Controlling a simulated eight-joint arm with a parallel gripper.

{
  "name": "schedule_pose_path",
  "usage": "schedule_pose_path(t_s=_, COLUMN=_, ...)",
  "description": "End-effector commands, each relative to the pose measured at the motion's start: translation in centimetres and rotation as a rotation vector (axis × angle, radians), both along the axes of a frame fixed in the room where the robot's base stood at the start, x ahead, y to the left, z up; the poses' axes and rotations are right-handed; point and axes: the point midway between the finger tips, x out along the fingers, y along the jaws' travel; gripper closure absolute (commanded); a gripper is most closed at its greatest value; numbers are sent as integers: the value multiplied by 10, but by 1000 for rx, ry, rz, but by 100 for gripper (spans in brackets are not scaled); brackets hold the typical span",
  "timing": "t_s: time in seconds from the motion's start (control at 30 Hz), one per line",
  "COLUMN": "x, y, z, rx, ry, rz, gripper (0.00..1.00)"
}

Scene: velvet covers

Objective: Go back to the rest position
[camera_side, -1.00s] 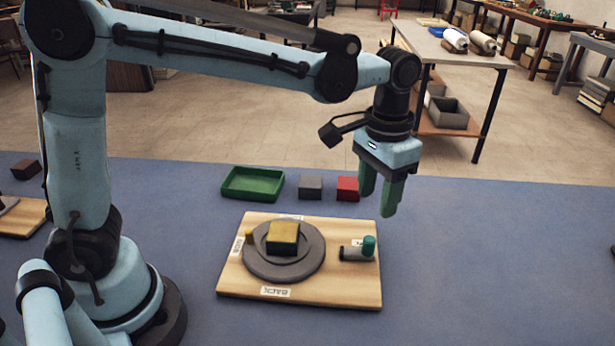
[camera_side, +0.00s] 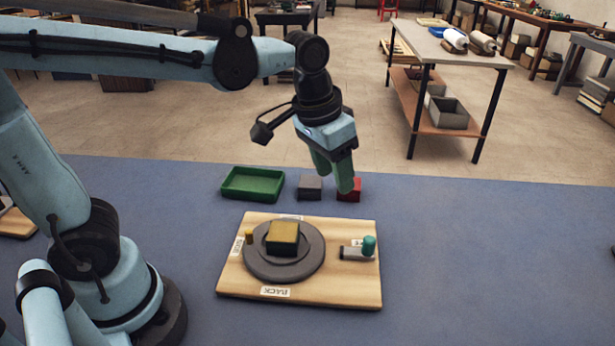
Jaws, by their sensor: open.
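My gripper (camera_side: 336,180) has green fingers and hangs in the air above the blue table, near the grey and red blocks. It is open and I see nothing between its fingers. Its fingers partly cover the red block (camera_side: 352,194). Below it lies a wooden board (camera_side: 340,290) with a round grey disc (camera_side: 258,262). A yellow-topped block (camera_side: 282,237) sits on the disc. A small grey piece with a teal knob (camera_side: 368,245) is at the board's right side.
A green tray (camera_side: 252,184) and a grey block (camera_side: 309,187) stand behind the board. A workbench (camera_side: 450,50) stands on the floor beyond the table.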

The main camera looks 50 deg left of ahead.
Motion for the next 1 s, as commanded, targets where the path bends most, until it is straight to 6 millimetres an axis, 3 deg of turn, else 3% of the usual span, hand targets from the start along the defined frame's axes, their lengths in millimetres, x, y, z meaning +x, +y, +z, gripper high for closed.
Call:
schedule_pose_path(t_s=0.2, x=-32, y=37, z=-9, rx=-13, ry=-168, rz=60, gripper=49)
schedule_pose_path(t_s=0.4, x=-53, y=59, z=-23, rx=-8, ry=-297, rz=101, gripper=49)
schedule_pose_path(t_s=1.0, x=-62, y=70, z=-32, rx=-1, ry=-365, rz=121, gripper=49)
